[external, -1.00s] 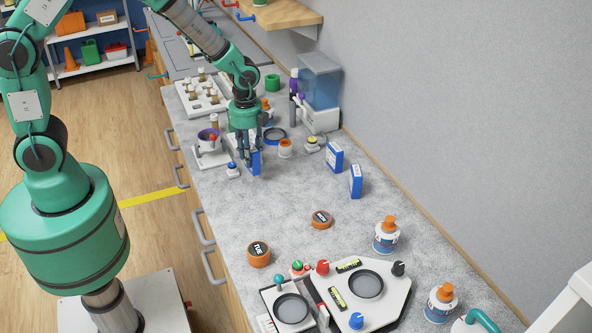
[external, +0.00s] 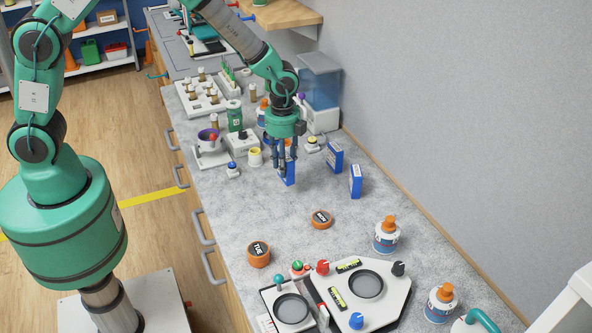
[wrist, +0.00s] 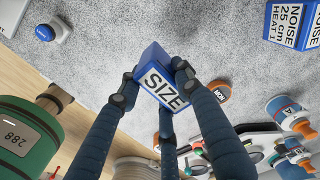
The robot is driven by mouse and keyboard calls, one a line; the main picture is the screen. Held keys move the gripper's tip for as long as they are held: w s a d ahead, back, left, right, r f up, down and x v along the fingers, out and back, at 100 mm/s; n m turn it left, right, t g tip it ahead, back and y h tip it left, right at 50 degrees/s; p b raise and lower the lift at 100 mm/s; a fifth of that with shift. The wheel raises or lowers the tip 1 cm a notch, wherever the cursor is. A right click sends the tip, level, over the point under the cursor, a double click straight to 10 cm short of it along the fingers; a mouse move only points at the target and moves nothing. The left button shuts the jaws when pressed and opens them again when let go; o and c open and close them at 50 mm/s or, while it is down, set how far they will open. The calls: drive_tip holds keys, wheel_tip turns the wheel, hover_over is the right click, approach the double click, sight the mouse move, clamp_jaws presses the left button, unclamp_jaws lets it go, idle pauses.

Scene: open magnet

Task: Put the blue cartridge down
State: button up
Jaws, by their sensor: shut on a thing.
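A blue cartridge (external: 287,173) with a white face is held in my gripper (external: 286,163). In the wrist view the cartridge (wrist: 160,86) shows a white face reading "SIZE", and the gripper's dark fingers (wrist: 152,76) close on it from both sides. One of these (external: 335,157) and the other (external: 356,181) stand upright to the right, apart from the held one. I cannot tell whether the held cartridge's bottom touches the counter.
Two orange-lidded round tins, marked "TUE" (external: 259,254) and "MON" (external: 321,219), lie nearer the camera. The counter (external: 272,206) before the gripper is bare. A wall runs along the right.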

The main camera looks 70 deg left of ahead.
drive_tip(key=shift+m, duration=0.4)
drive_tip(key=w+d+p, duration=0.1)
drive_tip(key=d, duration=0.4)
drive_tip(key=w+d+p, duration=0.1)
drive_tip(key=w+d, duration=0.1)
drive_tip(key=d, duration=0.2)
drive_tip(key=w+d+f+p, duration=0.1)
drive_tip(key=w+d, duration=0.1)
drive_tip(key=d, duration=0.3)
drive_tip(key=shift+w+d, duration=0.25)
drive_tip(key=shift+d, duration=0.1)
drive_tip(key=shift+w, duration=0.1)
drive_tip(key=w+d, duration=0.2)
drive_tip(key=w, duration=0.5)
drive_tip(key=w+d+f+p, duration=0.1)
drive_tip(key=w+d, duration=0.2)
drive_tip(key=w, duration=0.5)
drive_tip(key=shift+d+f, duration=0.2)
drive_tip(key=shift+p, duration=0.3)
drive_tip(key=shift+s+f, duration=0.1)
drive_tip(key=shift+f, duration=1.7)
drive_tip(key=shift+f, duration=0.1)
